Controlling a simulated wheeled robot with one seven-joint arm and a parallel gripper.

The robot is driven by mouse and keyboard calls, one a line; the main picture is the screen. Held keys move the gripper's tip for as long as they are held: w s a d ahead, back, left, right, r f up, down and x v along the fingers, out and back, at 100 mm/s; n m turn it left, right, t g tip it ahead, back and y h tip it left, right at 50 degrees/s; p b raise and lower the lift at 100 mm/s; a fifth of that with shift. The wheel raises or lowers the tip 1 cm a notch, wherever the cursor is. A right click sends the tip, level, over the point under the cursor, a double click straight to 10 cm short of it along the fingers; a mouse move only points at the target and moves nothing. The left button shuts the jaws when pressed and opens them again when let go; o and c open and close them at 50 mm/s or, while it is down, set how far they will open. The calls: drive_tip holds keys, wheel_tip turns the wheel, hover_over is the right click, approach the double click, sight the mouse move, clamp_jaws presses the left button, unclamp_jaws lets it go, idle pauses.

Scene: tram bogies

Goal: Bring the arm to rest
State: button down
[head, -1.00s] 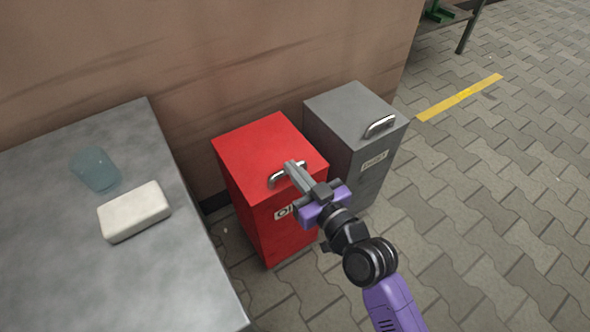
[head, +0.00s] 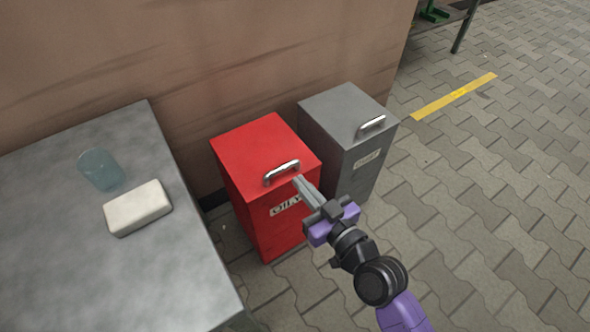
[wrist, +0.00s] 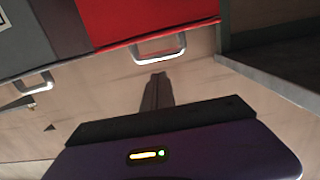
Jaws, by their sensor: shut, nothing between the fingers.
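My gripper (head: 301,184) is shut and empty. In the head view its fingertips are just in front of and to the right of the handle of the red bin (head: 262,148), with a small gap in the picture. The red bin is closed, has a metal handle (head: 282,173) on its lid edge and a partly hidden label on its front. In the wrist view the shut fingers (wrist: 157,80) point towards the red bin (wrist: 150,20) and its handle (wrist: 160,48). My purple and black arm reaches in from the lower right.
A grey bin (head: 345,115) with a handle stands right of the red one, lid closed. At left, a grey metal table (head: 60,260) holds a white block (head: 138,208) and a translucent bluish cup (head: 101,170). A wall stands behind. Paved floor (head: 480,210) at right is clear, with a yellow stripe (head: 455,96).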

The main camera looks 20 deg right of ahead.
drive_tip(key=s, duration=0.1)
drive_tip(key=s+f, duration=0.2)
drive_tip(key=shift+s+d, duration=0.2)
drive_tip(key=shift+d, duration=0.1)
drive_tip(key=s+d+r+m+g+h, duration=0.1)
drive_tip(key=s+r+h, duration=0.15)
drive_tip(key=s, duration=1.15)
drive_tip(key=s+d+r+m+g+h, duration=0.1)
drive_tip(key=s+d+r, duration=0.15)
drive_tip(key=s, duration=1.25)
wheel_tip(320, 180, up, 34)
drive_tip(key=p, duration=3.3)
drive_tip(key=shift+a, duration=0.3)
